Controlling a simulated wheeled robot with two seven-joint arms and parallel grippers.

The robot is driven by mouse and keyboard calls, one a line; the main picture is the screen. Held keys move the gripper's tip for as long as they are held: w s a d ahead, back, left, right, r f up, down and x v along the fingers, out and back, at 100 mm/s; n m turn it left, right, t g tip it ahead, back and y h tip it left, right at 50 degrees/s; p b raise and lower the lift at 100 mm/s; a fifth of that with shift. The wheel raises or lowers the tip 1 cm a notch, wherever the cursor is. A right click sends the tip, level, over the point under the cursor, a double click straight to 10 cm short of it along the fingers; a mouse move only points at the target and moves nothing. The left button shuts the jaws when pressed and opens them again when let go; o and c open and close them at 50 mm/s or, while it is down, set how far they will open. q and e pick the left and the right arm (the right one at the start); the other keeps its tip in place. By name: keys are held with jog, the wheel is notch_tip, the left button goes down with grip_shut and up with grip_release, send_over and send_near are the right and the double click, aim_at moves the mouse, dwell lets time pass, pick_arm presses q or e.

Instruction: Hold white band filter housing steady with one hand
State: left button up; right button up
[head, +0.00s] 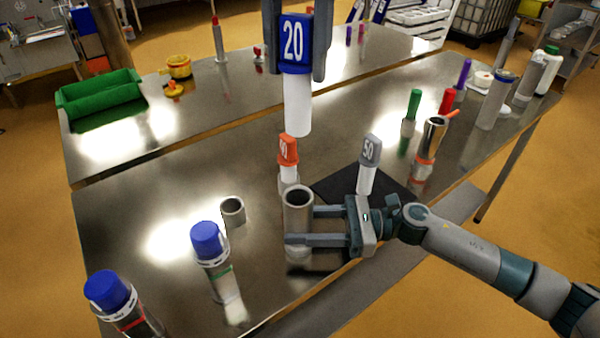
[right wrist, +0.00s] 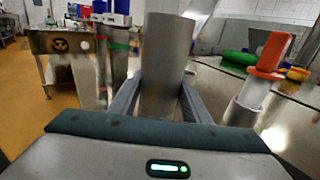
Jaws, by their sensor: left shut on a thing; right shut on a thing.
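A grey metal cylinder, the filter housing (head: 298,198), stands upright on the near table with its open top facing up. I cannot clearly make out a white band on it. My right gripper (head: 287,226) comes in from the right and is shut on the housing, a finger on each side. In the right wrist view the housing (right wrist: 165,65) stands between the fingers (right wrist: 160,97). My left gripper (head: 297,72) is shut on a blue block marked 20 (head: 294,42) with a white cylinder (head: 297,108) below it, held above the table behind the housing.
An orange-topped piece (head: 288,150) stands close behind the housing, and a grey piece marked 50 (head: 369,150) stands on a dark mat (head: 335,184). A short ring (head: 233,213) and blue-capped bottles (head: 208,242) are to the left. An orange-banded cylinder (head: 433,138) stands right.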

aim_at(298, 136)
pick_arm(q)
jog(key=shift+f, duration=3.85)
jog(key=shift+f, duration=2.7)
notch_tip(298, 136, down, 8)
dwell(1.1)
